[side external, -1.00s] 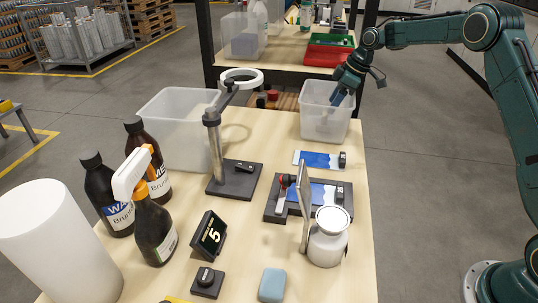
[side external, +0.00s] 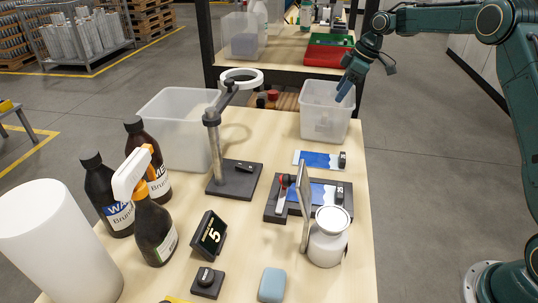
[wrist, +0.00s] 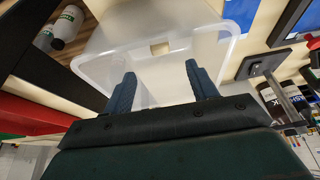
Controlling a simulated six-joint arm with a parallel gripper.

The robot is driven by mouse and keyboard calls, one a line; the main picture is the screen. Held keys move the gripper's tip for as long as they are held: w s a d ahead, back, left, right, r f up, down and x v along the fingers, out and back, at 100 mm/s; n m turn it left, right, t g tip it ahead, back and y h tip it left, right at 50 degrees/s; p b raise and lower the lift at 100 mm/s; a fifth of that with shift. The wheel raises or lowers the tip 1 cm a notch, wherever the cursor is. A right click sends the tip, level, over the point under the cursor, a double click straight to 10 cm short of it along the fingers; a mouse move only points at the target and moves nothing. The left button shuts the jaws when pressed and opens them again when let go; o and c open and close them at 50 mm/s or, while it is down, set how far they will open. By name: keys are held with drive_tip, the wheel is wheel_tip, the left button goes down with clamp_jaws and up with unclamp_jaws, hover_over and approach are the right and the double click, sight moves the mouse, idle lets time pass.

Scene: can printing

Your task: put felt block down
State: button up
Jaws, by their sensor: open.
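My gripper (side external: 345,88) is over the right rim of the small clear bin (side external: 327,129) at the back right of the table. In the wrist view my gripper (wrist: 160,82) has its two blue fingers wide apart, with nothing between them. The bin (wrist: 90,65) lies beyond the fingertips. A small beige patch (wrist: 160,47) shows at the bin; I cannot tell whether it is the felt block or a part of the bin. A light blue block (side external: 272,284) lies at the table's front edge, far from my gripper; I cannot tell its material.
A large clear bin (side external: 178,130) and a ring lamp stand (side external: 236,178) are left of the small bin. A blue-and-white printed sheet (side external: 317,160) lies before it. A dark fixture (side external: 275,212), white jar (side external: 328,240) and brown bottles (side external: 102,190) stand nearer. Shelving rises behind.

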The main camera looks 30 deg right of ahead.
drive_tip(key=shift+a+r, duration=0.1)
drive_tip(key=s+a+r+m+t+h, duration=0.1)
drive_tip(key=s+a+r+m, duration=0.1)
drive_tip(key=s+a+r, duration=0.45)
drive_tip(key=s+a+r+m+h, duration=0.15)
drive_tip(key=s+a+r, duration=0.25)
drive_tip(key=s+r, duration=0.5)
drive_tip(key=s+a+f+m, duration=0.1)
drive_tip(key=s+f+m, duration=0.1)
drive_tip(key=s, duration=1.1)
drive_tip(key=s+a+f+m+t, duration=0.1)
drive_tip(key=s+f+m, duration=0.2)
drive_tip(key=s, duration=0.9)
drive_tip(key=shift+s+f, duration=0.35)
drive_tip(key=shift+f, duration=0.45)
